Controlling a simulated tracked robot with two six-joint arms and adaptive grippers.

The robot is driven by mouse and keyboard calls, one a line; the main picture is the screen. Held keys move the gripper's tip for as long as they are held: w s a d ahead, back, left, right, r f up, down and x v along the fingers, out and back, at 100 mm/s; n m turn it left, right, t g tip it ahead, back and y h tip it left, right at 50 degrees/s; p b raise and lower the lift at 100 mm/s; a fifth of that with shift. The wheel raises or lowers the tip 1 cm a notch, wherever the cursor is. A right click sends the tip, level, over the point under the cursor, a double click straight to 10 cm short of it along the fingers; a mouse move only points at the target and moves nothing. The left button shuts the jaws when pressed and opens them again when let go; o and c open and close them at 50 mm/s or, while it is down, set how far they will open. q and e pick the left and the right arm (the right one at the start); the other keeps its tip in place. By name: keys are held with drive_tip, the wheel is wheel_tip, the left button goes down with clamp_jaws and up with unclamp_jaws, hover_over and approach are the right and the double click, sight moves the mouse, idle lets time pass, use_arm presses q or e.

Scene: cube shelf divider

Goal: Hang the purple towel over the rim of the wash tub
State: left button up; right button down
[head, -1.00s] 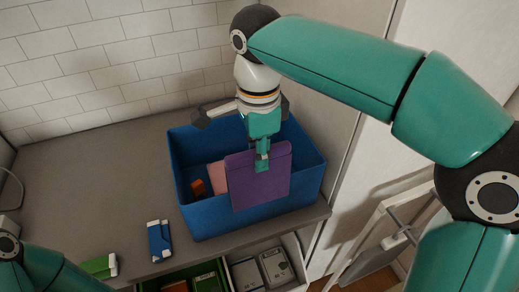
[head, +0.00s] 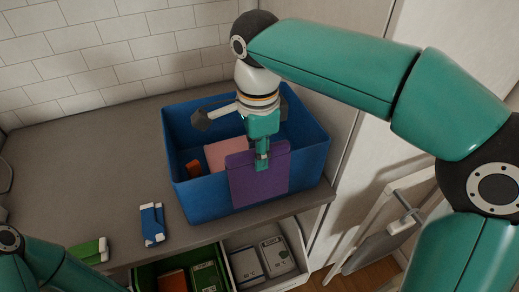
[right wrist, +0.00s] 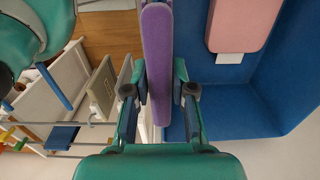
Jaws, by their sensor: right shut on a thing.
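The purple towel (head: 259,180) is a flat, folded-looking piece, upright at the front wall of the blue wash tub (head: 196,198). It covers part of the tub's front rim, and its lower part shows outside the front wall. My right gripper (head: 262,157) is above the front rim, shut on the towel's top edge. In the right wrist view the towel (right wrist: 157,60) is edge-on between the two fingers, with the tub's blue inside (right wrist: 230,105) to its right. Whether the towel touches the rim is hidden. My left gripper is out of view; only part of that arm shows.
A blue-and-white box (head: 152,225) and a green box (head: 88,251) lie on the grey counter (head: 100,180). An open drawer below holds several boxes. A tall white panel stands right.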

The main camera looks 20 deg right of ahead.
idle(0.3)
drive_tip(key=c, duration=0.9)
unclamp_jaws()
